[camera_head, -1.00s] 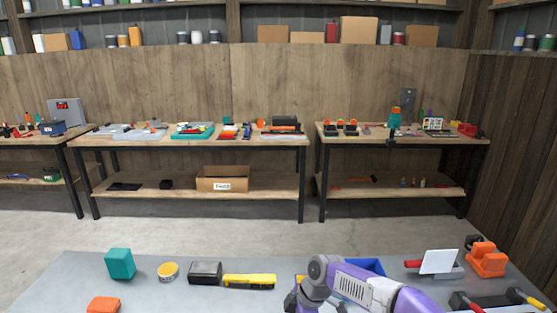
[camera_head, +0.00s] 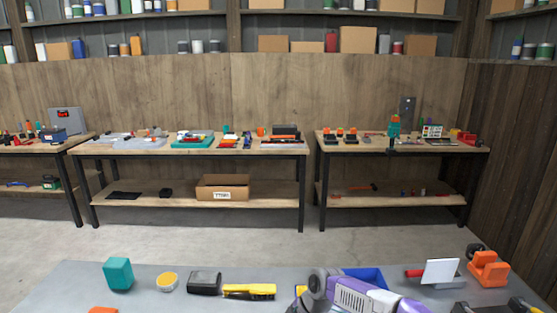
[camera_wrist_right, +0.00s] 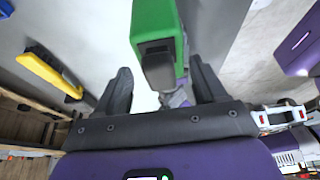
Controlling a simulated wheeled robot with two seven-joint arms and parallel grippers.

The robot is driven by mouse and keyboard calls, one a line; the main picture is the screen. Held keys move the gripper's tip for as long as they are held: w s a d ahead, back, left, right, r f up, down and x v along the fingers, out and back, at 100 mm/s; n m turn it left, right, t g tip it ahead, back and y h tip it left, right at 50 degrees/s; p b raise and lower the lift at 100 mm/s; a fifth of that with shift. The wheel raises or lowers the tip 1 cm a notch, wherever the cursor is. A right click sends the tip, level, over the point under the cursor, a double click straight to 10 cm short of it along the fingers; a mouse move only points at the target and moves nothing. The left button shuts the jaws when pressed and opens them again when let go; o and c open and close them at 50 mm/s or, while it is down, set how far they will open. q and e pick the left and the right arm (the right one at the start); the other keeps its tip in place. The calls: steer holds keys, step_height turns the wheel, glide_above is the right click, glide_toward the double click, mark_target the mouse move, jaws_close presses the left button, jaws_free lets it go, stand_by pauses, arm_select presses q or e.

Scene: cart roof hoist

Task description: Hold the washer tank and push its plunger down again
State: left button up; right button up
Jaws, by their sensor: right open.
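I cannot pick out the washer tank with certainty. In the right wrist view a green block-shaped thing (camera_wrist_right: 155,22) with a dark grey end (camera_wrist_right: 158,68) reaches in from the top. My right gripper (camera_wrist_right: 160,68) is open, with one finger on each side of that dark end. I cannot tell whether the fingers touch it. A plunger is not clearly visible. My left gripper is not in view.
The near grey table (camera_head: 70,290) bears a teal block (camera_head: 118,273), a yellow-topped tin (camera_head: 167,282), a yellow-and-black tool (camera_head: 249,291), a blue tray (camera_head: 368,276) and an orange clamp-like thing (camera_head: 489,268). Open floor lies beyond it.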

steer(key=shift+r, duration=0.1)
steer(key=v, duration=0.6)
stand_by(0.3)
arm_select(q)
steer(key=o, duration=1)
